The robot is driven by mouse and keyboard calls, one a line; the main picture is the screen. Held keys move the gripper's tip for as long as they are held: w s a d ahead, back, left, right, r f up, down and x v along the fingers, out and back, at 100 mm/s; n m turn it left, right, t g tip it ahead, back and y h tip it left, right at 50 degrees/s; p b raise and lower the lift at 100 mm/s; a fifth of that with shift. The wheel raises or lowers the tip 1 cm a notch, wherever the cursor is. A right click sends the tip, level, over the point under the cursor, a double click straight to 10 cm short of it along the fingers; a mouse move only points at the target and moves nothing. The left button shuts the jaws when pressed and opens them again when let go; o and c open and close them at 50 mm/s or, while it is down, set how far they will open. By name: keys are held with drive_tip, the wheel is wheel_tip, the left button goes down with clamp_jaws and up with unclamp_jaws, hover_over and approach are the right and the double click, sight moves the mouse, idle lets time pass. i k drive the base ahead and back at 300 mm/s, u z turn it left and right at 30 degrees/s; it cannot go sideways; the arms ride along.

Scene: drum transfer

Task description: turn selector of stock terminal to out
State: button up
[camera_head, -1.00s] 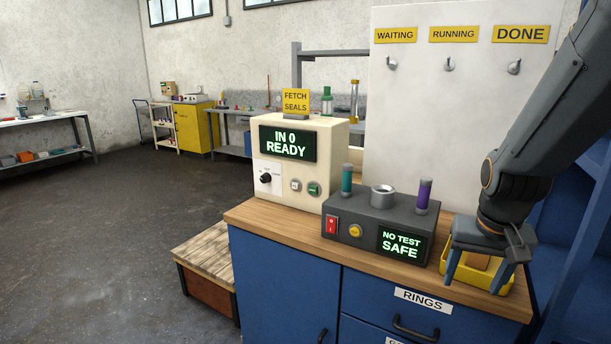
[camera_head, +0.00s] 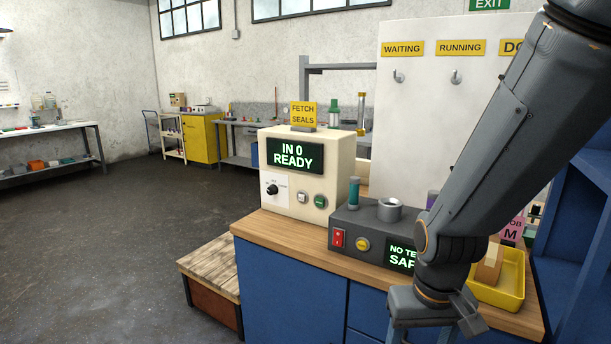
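The stock terminal (camera_head: 333,165) is a cream box on the left end of the wooden counter. Its green-lit screen (camera_head: 295,156) reads "IN 0 READY". Its black selector knob (camera_head: 272,189) sits on a white plate at the lower left of the front; the small labels around it are too small to read. My gripper (camera_head: 430,338) is at the bottom of the view, in front of the counter and well to the right of the terminal. Its fingers run to the frame's bottom edge, so their opening is not clear, and I see nothing held.
A dark tester box (camera_head: 375,245) with a red switch and a screen stands right of the terminal. A yellow tray (camera_head: 510,280) holding a tan block lies behind my arm. A white board (camera_head: 425,110) with hooks stands behind.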

sight(272, 189)
drive_tip(key=z, duration=0.05)
drive_tip(key=k, duration=1.1)
drive_tip(key=u, duration=1.2)
drive_tip(key=i, duration=1.25)
drive_tip(key=z, duration=0.5)
drive_tip(key=i, duration=0.6)
drive_tip(key=z, duration=0.5)
